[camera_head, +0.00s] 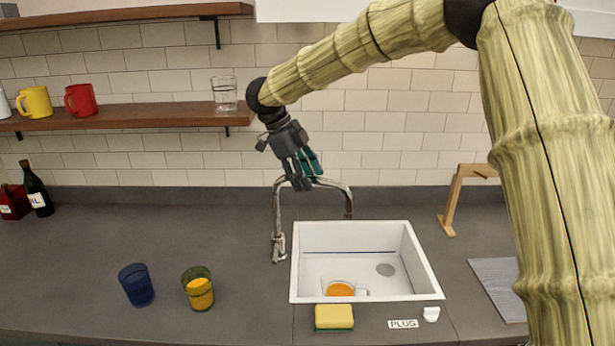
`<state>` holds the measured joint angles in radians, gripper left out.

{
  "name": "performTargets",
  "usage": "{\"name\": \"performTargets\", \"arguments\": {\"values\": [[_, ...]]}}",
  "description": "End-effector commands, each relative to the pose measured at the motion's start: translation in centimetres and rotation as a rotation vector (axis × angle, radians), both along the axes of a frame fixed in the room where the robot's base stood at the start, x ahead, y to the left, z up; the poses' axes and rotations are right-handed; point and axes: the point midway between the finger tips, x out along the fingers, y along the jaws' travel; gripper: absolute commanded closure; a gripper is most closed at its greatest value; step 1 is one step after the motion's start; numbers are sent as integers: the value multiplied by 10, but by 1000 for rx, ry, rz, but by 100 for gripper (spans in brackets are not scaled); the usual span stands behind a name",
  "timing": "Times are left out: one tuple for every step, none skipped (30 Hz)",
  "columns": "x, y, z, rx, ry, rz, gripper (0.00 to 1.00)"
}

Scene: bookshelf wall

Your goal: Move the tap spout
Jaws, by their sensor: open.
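The tap is chrome, with a curved spout (331,186) that arches from a post (278,215) at the sink's left side to an outlet over the back of the basin. The white square sink (298,262) is set in the grey counter. My gripper (302,182) is open, pointing down at the top of the spout near its left bend. The fingers overlap part of the spout in the picture. I cannot tell whether they touch it or sit in front of or behind it.
A wooden stand (454,200) is right. A shelf (130,116) holds mugs and a glass (224,93) near my wrist.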

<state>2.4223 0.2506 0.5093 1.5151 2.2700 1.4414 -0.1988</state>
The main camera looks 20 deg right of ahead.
Motion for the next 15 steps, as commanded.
{"name": "performTargets", "arguments": {"values": [[-1, -2, -3, -1, 1, 1, 51], [-1, -3, -5, 0, 2, 0, 51], [-2, -3, -8, 0, 2, 0, 51], [-2, -4, -9, 0, 2, 0, 51], [-2, -4, -10, -1, 1, 1, 51], [-2, -5, -11, -1, 1, 1, 51], [-2, -5, -12, 0, 0, 0, 51], [-2, -5, -12, 0, 0, 0, 51], [-2, -5, -12, 0, 0, 0, 51], [-2, -5, -12, 0, 0, 0, 51], [-2, -5, -12, 0, 0, 0, 51], [-2, -5, -12, 0, 0, 0, 51], [-2, -5, -12, 0, 0, 0, 51], [-2, -5, -12, 0, 0, 0, 51], [-2, -5, -12, 0, 0, 0, 54]]}}
